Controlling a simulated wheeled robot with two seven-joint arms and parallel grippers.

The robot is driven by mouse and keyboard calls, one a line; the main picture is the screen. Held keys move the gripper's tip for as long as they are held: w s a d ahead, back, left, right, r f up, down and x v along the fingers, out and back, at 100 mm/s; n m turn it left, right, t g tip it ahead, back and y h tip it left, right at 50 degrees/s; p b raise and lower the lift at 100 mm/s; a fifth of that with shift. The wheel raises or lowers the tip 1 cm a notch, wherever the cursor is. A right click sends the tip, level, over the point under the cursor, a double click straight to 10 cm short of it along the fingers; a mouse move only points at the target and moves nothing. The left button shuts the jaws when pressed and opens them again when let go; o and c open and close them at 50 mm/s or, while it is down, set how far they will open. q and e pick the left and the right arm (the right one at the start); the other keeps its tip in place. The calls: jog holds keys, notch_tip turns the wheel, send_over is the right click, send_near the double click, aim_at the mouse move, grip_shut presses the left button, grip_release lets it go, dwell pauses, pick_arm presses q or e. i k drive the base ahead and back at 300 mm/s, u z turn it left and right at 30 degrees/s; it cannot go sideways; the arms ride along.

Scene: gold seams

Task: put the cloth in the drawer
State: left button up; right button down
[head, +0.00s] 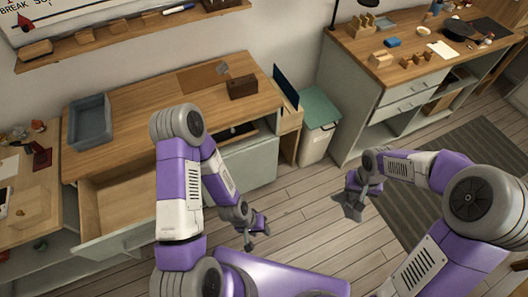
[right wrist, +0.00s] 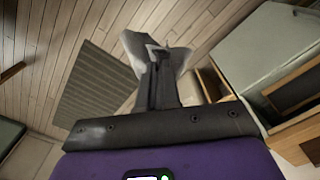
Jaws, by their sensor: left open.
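A grey cloth (head: 352,206) hangs from my right gripper (head: 362,188), above the floor and to the right of the desk. In the right wrist view, the dark fingers (right wrist: 160,62) are shut together and the light grey cloth (right wrist: 138,46) bunches around their tips. An open drawer (head: 128,238) juts out from the left part of the wooden desk; the part of its inside that shows is bare. My left arm hides its right side. My left gripper (head: 257,231) is open and empty, over the floor in front of the desk.
On the desk (head: 140,125) are a blue-grey tray (head: 90,122) and a dark wooden block (head: 242,87). A lidded bin (head: 318,125) stands right of the desk. A second bench (head: 400,75) holds small items. A striped rug (head: 430,185) lies on the right; open floor lies between.

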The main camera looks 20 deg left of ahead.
aim_at(117, 206)
jog(key=i, duration=1.2)
jog(key=u, duration=3.65)
jog(key=i, duration=0.5)
